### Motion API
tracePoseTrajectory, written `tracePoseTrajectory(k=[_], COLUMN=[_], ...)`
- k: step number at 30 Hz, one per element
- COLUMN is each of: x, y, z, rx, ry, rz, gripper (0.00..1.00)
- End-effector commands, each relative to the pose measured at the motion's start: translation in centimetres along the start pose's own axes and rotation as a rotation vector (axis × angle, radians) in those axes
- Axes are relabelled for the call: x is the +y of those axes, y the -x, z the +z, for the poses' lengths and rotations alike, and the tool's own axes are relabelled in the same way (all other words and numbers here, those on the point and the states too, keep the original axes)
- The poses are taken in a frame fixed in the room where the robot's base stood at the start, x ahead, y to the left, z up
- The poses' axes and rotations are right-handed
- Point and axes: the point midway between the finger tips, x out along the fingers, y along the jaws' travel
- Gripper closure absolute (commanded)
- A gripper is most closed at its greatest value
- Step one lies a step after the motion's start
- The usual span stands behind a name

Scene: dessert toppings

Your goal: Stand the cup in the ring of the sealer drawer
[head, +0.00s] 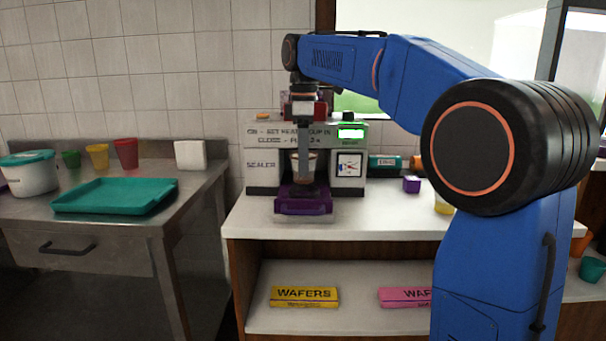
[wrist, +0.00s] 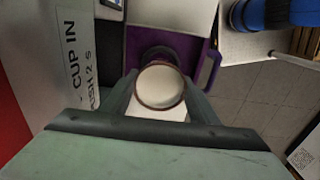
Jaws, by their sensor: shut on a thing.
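The cup (wrist: 160,86) is pale inside with a brown rim, seen from above in the wrist view. My gripper (wrist: 160,100) is shut on it, one finger on each side. In the head view, the cup (head: 311,166) is partly hidden behind my gripper (head: 305,172), in front of the sealer (head: 262,165). The purple sealer drawer (head: 303,206) is pulled out below. In the wrist view, a dark round part, apparently the ring (wrist: 157,52), shows partly behind the cup on the drawer (wrist: 205,62). I cannot tell whether the cup touches the ring.
The sealer stands on a white counter (head: 375,222). A small purple block (head: 411,184) and a yellow cup (head: 443,205) stand to its right. A steel table (head: 195,190) with a teal tray (head: 70,203) is at left. Wafer boxes (head: 304,297) lie on the shelf below.

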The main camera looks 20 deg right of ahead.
Motion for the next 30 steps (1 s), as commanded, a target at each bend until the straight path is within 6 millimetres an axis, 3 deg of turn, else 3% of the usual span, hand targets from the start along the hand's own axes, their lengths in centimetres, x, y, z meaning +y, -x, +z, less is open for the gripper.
tracePoseTrajectory(k=[9, 21, 22, 24, 30], x=[0.0, 0.0, 0.0, 0.0, 0.0], y=[-3.6, -4.0, -4.1, -4.0, -4.0], z=[0.0, 0.0, 0.0, 0.0, 0.0], rx=[0.000, 0.000, 0.000, 0.000, 0.000], ry=[0.000, 0.000, 0.000, 0.000, 0.000], rz=[0.000, 0.000, 0.000, 0.000, 0.000], gripper=[0.71, 0.71, 0.43, 0.26, 0.26])
